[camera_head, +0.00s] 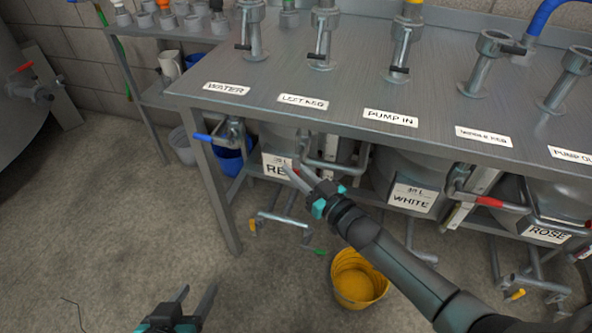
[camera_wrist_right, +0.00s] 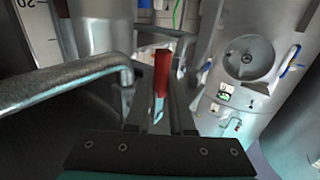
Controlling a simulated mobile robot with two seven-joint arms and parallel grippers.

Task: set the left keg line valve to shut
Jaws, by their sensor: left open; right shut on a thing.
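My right gripper (camera_head: 294,170) reaches under the steel bench, in front of the keg labelled RED (camera_head: 273,166). In the right wrist view its fingers are shut on a red lever handle (camera_wrist_right: 161,76), which stands upright in the picture between them. The lever's valve body is hidden. The LEFT KEG label (camera_head: 303,102) is on the bench top, behind and above this gripper. An upright steel pipe fitting (camera_head: 323,38) with a black-tipped side handle stands behind that label. My left gripper (camera_head: 196,300) is open and empty over the floor at the bottom left.
A blue-handled valve (camera_head: 208,138) is at the bench's left corner. A red-handled valve (camera_head: 488,201) is by the WHITE keg (camera_head: 411,198). A yellow bucket (camera_head: 359,279) stands on the floor below my right arm. A bent metal pipe (camera_wrist_right: 65,82) runs close beside the right gripper. Floor at left is clear.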

